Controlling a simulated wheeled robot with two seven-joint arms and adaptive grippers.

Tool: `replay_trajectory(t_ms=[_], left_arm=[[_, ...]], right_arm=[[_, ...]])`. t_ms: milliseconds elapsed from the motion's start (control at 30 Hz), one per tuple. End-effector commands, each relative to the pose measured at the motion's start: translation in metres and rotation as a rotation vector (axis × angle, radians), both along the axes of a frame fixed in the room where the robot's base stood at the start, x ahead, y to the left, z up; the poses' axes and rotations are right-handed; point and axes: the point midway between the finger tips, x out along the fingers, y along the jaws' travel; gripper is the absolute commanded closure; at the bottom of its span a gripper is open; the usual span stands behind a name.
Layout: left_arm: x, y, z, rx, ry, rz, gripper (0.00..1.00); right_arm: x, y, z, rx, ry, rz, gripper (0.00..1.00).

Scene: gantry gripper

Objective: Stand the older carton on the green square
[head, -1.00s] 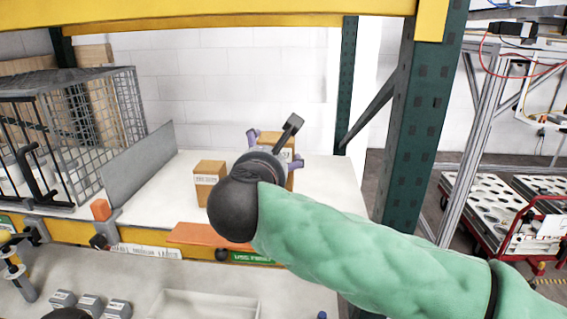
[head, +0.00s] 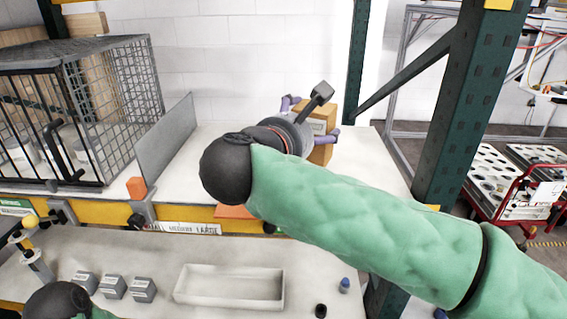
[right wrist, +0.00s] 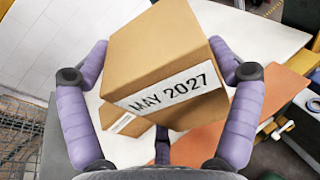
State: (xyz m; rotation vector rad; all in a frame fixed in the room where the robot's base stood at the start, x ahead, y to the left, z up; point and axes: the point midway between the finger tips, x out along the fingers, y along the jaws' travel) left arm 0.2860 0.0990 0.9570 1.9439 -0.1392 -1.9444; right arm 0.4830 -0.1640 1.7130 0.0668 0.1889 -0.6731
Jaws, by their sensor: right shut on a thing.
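A brown carton (right wrist: 160,65) with a white label reading MAY 2027 is between the purple fingers of my right gripper (right wrist: 165,100) in the right wrist view. The gripper is shut on it. In the head view, the carton (head: 324,120) shows beyond my right gripper (head: 312,120), above the white shelf. I cannot tell whether it touches the shelf. A second small label shows low at left in the wrist view; whether it belongs to another carton is unclear. The other carton is not visible in the head view. The green square is not clearly visible.
An orange mat (head: 232,212) lies at the shelf's front edge, partly behind my arm. A wire cage (head: 75,110) and a grey panel (head: 165,145) stand left. A green post (head: 462,100) rises at right. A white tray (head: 228,300) and small grey boxes sit below.

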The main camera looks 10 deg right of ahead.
Motion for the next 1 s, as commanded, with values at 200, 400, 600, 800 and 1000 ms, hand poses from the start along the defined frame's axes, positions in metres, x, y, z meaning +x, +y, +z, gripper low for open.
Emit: replay_trajectory(t_ms=[200, 400, 600, 800, 1000], left_arm=[[0.0, 0.0, 0.016, 0.0, 0.001, -0.001, 0.6], [0.0, 0.0, 0.027, 0.0, 0.0, 0.0, 0.6], [0.0, 0.0, 0.033, 0.0, 0.0, 0.0, 0.6], [0.0, 0.0, 0.036, 0.0, 0.0, 0.0, 0.6], [0.0, 0.0, 0.046, 0.0, 0.0, 0.0, 0.6]], right_arm=[[0.047, -0.004, -0.018, -0.004, 0.004, -0.002, 0.56], [0.085, -0.006, -0.043, -0.004, 0.005, 0.0, 0.56], [0.108, -0.008, -0.072, -0.002, 0.003, 0.002, 0.56], [0.118, -0.008, -0.084, -0.002, 0.0, 0.003, 0.56], [0.125, -0.009, -0.107, -0.004, 0.004, 0.004, 0.56]])
